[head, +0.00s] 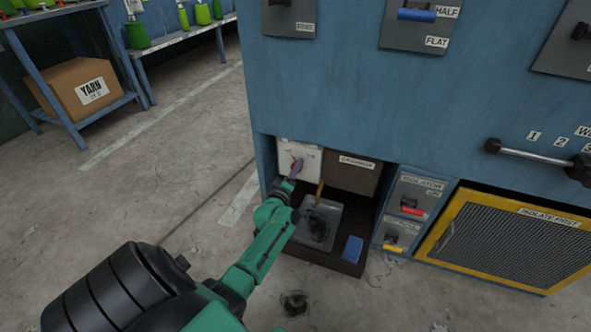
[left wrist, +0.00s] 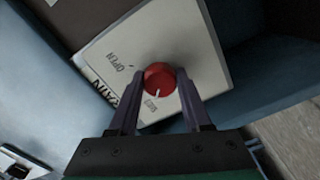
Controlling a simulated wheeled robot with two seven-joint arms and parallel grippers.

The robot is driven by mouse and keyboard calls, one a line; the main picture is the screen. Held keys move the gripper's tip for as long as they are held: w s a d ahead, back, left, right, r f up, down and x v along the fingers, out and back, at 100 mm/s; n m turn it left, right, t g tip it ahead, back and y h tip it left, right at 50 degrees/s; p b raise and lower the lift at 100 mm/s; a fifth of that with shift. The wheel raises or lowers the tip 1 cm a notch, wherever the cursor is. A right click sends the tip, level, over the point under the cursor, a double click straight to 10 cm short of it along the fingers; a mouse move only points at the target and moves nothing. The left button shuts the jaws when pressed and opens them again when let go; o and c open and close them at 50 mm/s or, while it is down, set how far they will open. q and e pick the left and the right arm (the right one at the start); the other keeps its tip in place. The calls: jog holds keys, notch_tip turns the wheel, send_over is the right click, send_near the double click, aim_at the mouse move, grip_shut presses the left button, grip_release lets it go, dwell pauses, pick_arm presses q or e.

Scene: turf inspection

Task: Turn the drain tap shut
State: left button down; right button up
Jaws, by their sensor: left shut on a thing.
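The drain tap is a red round knob (left wrist: 160,77) on a white plate (left wrist: 190,40), in the lower left bay of the blue machine. In the head view the plate (head: 311,160) shows, with the knob partly behind my gripper. My left gripper (head: 295,170) reaches in from the left. In the left wrist view its two fingers (left wrist: 165,88) are on either side of the knob, shut on it. The knob's white pointer line points down, towards a small, hard-to-read label near the lower edge; "OPEN" is at upper left. The "DRAIN" label is partly hidden by a finger.
A brown box (head: 352,173) is right of the plate. Below are a grey tray (head: 327,211) and a blue block (head: 352,249). Isolator switches (head: 410,207) and a yellow-framed grille (head: 500,245) are to the right. The floor at left is mostly clear.

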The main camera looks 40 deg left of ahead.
dwell(0.4)
pick_arm(q)
jog(key=shift+c, duration=1.7)
grip_release()
jog(key=shift+s, duration=0.1)
pick_arm(e)
jog(key=shift+r, duration=0.15)
pick_arm(q)
jog(key=p+v, duration=0.5)
jog(key=v, duration=0.9)
jog(key=shift+s, duration=0.2)
pick_arm(e)
notch_tip(320, 180, up, 6)
jog(key=g, duration=0.1)
jog(key=shift+n, duration=0.3)
pick_arm(q)
jog(key=shift+d, duration=0.15)
pick_arm(e)
jog(key=shift+d, duration=0.1)
